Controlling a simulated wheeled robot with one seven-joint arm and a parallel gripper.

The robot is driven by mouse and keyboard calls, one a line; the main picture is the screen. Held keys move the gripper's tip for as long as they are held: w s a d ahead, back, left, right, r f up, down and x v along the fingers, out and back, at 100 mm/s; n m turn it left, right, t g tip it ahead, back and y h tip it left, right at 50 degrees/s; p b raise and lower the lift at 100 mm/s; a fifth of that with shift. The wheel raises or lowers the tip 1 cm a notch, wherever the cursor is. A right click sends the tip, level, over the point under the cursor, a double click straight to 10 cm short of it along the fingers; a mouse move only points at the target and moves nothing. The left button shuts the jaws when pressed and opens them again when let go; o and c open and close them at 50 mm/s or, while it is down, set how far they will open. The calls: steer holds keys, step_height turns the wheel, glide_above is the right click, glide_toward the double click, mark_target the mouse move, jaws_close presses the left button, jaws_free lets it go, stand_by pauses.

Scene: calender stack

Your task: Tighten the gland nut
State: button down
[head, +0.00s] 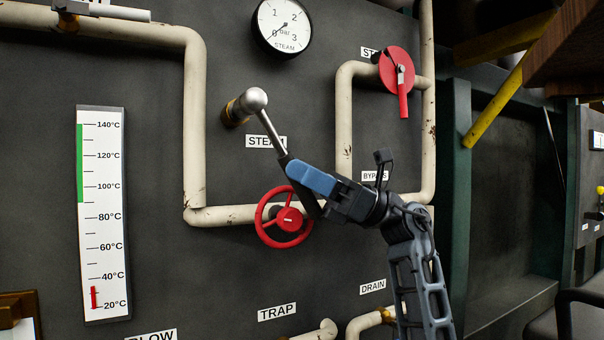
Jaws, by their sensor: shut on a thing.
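A brass fitting (233,113), which may be the gland nut, sticks out of the dark panel left of the STEAM label. A silver tool or lever with a rounded head (255,99) and a thin shaft covers part of it; I cannot tell whether the head is seated on the nut. My gripper (293,168), with blue-sided fingers, is shut on the dark handle at the lower end of this shaft. The handle also shows below the fingers, above the red handwheel (287,218).
Cream pipes (195,120) run around the tool. A STEAM gauge (284,25) is above and a red lever valve (398,75) is to the upper right. A thermometer board (103,215) is on the left. A yellow bar (492,108) slants at the right.

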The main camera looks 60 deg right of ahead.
steer(key=shift+s+a, duration=0.4)
steer(key=shift+s, duration=0.2)
steer(key=shift+s+a, duration=0.35)
steer(key=shift+s, duration=0.2)
